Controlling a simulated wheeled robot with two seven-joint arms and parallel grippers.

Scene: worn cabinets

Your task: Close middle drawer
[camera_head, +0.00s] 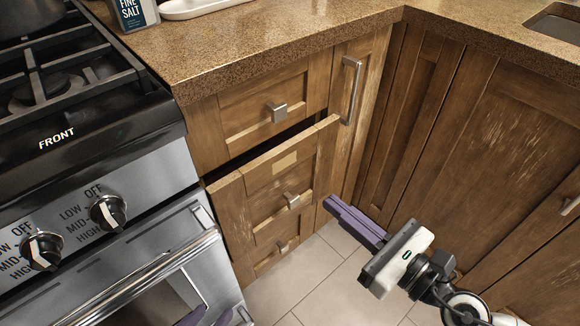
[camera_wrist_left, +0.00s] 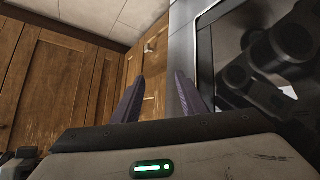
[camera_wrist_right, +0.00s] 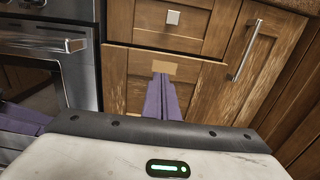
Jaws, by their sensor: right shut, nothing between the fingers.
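The middle drawer (camera_head: 262,207) is a worn brown wooden front with a square metal knob (camera_head: 291,200). It stands slightly open, with a dark gap above its top edge. My right gripper (camera_head: 334,203) is shut and empty, its purple fingers pointing at the drawer from the right in the head view. In the right wrist view the drawer front (camera_wrist_right: 208,88) lies beyond the fingers (camera_wrist_right: 162,82), which hide its knob; contact cannot be told. My left gripper (camera_head: 206,318) shows only its purple fingertips at the bottom edge. In the left wrist view its fingers (camera_wrist_left: 159,82) are apart and empty.
A closed top drawer (camera_head: 240,103) and a bottom drawer (camera_head: 264,262) sit above and below. The stove (camera_head: 150,160) with its protruding oven handle (camera_head: 150,280) is at left. A tall door handle (camera_head: 351,90) stands at right. The tiled floor (camera_head: 310,275) is clear.

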